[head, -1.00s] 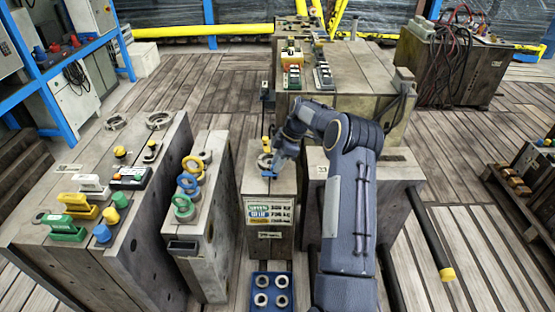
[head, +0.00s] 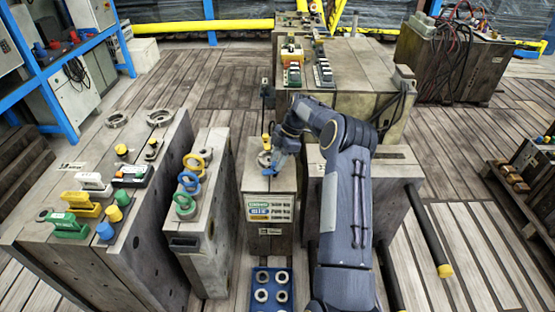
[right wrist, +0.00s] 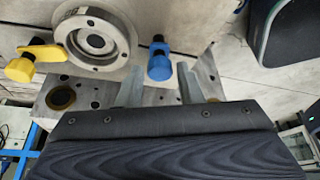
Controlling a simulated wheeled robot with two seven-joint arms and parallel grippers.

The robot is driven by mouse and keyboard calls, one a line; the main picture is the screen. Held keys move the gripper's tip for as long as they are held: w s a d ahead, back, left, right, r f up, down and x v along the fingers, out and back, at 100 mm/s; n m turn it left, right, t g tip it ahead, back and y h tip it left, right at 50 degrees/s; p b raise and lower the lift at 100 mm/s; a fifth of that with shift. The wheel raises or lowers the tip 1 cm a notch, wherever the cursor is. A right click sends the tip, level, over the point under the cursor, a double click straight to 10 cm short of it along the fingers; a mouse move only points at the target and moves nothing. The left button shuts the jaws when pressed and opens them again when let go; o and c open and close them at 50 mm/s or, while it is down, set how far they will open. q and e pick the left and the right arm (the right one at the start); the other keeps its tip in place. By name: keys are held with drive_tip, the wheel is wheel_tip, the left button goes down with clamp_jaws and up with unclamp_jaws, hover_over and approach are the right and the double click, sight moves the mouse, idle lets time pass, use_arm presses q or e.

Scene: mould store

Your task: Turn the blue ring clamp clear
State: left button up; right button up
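The blue ring clamp (right wrist: 159,62) shows in the right wrist view beside a round grey metal ring (right wrist: 92,40). A yellow clamp (right wrist: 35,62) is on the ring's other side. My right gripper (right wrist: 160,72) is open, with one finger on each side of the blue clamp in the picture. I cannot tell whether either finger touches it. In the head view the right gripper (head: 277,163) is low over the top of a narrow mould block (head: 255,186). It and the arm partly hide the ring and blue clamp there. My left gripper is not in view.
A mould block with blue, yellow and green rings (head: 189,182) stands to the left. Farther left is a wide block (head: 85,176) bearing coloured handles. A blue tray (head: 272,306) of metal rings lies in front. A larger block (head: 350,70) stands behind.

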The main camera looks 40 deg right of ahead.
drive_tip(key=shift+o, duration=1.1)
drive_tip(key=p+v, duration=0.1)
drive_tip(key=v, duration=0.6)
drive_tip(key=shift+r, duration=0.35)
drive_tip(key=shift+d, duration=0.15)
